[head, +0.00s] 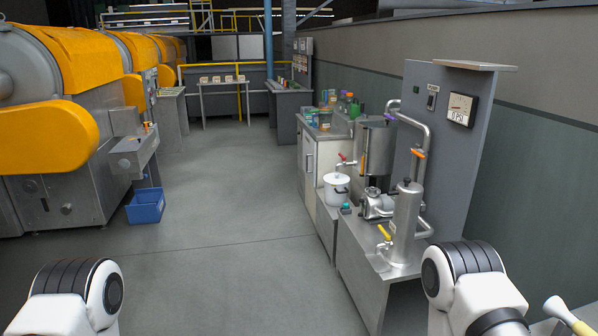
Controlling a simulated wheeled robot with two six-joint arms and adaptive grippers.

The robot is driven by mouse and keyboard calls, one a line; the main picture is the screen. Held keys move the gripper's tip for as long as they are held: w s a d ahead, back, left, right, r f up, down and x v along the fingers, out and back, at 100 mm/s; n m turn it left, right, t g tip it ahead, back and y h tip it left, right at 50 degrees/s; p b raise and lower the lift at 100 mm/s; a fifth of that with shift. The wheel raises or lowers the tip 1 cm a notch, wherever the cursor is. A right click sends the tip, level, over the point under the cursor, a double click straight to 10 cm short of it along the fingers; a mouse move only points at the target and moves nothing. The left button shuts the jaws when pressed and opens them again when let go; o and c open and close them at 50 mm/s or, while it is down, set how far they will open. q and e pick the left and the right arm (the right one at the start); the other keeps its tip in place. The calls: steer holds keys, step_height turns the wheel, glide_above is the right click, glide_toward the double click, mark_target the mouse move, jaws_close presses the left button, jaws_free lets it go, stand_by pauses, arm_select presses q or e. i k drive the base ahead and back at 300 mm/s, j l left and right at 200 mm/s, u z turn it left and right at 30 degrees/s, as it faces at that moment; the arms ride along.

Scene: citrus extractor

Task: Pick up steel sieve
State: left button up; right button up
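I cannot make out a steel sieve in the head view. Only the white and black upper links of my two arms show, at the bottom left and bottom right. Both grippers are out of the picture.
A steel bench (362,268) at right carries a steel cylinder (405,225), pipes and a pump (376,204). A white pot (336,188) stands beside them. A pale-ended yellow object (566,314) shows at bottom right. A blue crate (146,206) sits at left. The middle floor is clear.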

mark_target(320, 113)
steer(key=i, duration=3.25)
steer(key=l+z, duration=0.05)
steer(key=l, duration=0.05)
